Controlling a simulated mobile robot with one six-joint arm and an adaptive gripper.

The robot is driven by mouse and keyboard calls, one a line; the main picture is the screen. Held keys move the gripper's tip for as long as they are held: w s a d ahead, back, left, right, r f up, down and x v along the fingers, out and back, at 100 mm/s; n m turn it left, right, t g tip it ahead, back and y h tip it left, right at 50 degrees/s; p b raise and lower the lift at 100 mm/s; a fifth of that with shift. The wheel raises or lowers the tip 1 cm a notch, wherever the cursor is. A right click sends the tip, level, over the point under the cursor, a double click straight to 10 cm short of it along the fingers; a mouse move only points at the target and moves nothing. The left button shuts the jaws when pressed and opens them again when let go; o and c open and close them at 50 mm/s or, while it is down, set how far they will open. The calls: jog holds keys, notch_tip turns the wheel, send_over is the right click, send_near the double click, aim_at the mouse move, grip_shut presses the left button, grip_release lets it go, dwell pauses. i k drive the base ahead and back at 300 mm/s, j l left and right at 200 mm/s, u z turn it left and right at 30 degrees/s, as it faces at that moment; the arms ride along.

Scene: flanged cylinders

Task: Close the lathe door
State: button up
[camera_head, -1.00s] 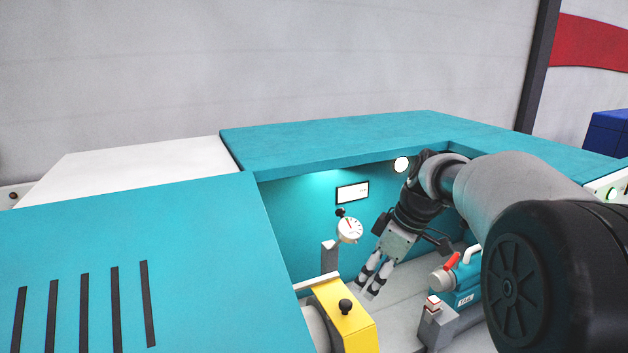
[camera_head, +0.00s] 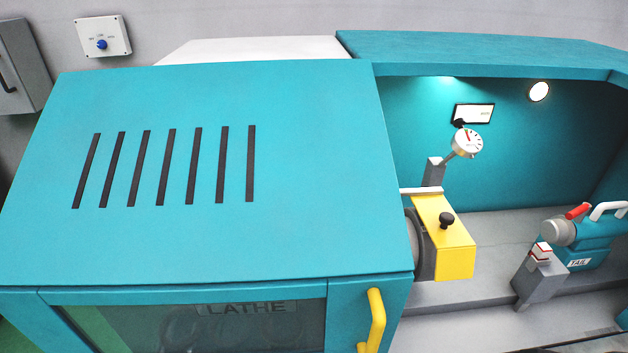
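The lathe door (camera_head: 342,315) is a teal panel with a dark window marked LATHE, at the lower left of the head view. Its yellow upright handle (camera_head: 375,320) is at the door's right edge. The door stands to the left, below the slotted teal cover (camera_head: 300,170). The lathe's work space (camera_head: 500,235) to the right of it is open and uncovered. My gripper and arm are not in view.
Inside the work space are a yellow block with a black knob (camera_head: 447,250), a dial gauge (camera_head: 467,142), a grey post (camera_head: 540,275) and the teal tailstock (camera_head: 590,245) with a red lever. A grey cabinet (camera_head: 20,70) hangs at far left.

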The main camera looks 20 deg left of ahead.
aim_at(272, 179)
jog(key=u, duration=1.95)
jog(key=k+j+u, duration=0.1)
jog(key=k+u, duration=0.35)
jog(key=k, duration=0.45)
